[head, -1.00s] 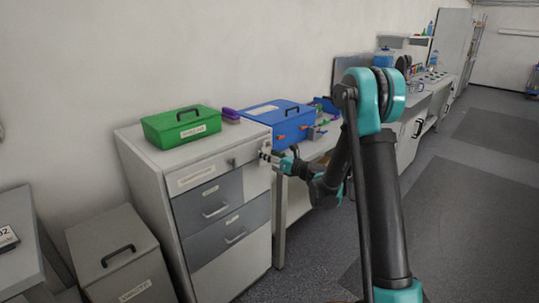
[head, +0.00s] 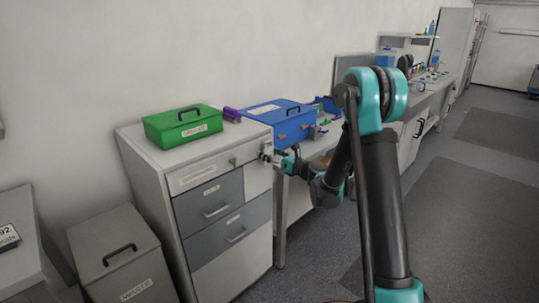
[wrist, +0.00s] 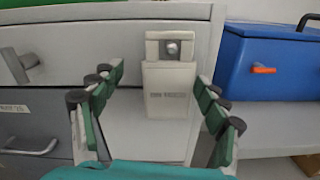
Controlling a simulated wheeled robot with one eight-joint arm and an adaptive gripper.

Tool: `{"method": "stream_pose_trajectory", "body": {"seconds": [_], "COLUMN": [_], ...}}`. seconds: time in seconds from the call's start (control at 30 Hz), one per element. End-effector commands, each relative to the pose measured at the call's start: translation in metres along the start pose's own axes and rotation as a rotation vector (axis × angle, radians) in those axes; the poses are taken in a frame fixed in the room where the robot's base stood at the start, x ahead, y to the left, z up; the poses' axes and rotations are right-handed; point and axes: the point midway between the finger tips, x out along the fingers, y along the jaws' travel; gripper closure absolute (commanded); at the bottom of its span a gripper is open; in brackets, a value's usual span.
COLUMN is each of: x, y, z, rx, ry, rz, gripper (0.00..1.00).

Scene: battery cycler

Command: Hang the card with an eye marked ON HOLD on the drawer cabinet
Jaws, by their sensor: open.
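A pale card (wrist: 166,100) with small lettering, too blurred to read, hangs upright at the right end of the drawer cabinet's front (wrist: 120,22). A round peg (wrist: 172,48) shows in the opening at its top, so its eye appears to be around the peg. My gripper (wrist: 157,83) is open, with green-padded fingers on both sides of the card and a visible gap to each side. In the head view my gripper (head: 274,155) is at the upper right of the grey-white drawer cabinet (head: 232,268); the card is barely discernible there.
A green box (head: 183,128) and a purple object (head: 232,114) are on the cabinet top. A blue box (head: 282,118) with orange latches stands on the bench to the right. A grey waste bin (head: 117,262) stands at the left. The floor at right is open.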

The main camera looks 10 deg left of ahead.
Motion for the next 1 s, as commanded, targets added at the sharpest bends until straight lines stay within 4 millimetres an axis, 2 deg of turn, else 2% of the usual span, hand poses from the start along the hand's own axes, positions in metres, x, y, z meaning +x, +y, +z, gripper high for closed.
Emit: {"method": "stream_pose_trajectory", "body": {"seconds": [0.17, 0.27, 0.5, 0.7, 0.9, 1.0], "x": [-0.006, -0.019, -0.068, -0.102, -0.119, -0.125], "y": [-0.001, -0.001, -0.001, -0.001, 0.0, 0.005], "z": [0.0, 0.0, 0.0, 0.0, 0.0, -0.001], "rx": [0.0, 0.0, 0.0, 0.0, -0.007, -0.073], "ry": [0.0, 0.0, -0.001, -0.001, 0.003, 0.032], "rz": [-0.002, -0.002, -0.003, -0.003, -0.001, 0.002], "gripper": [0.26, 0.26, 0.26, 0.26, 0.26, 0.26]}}
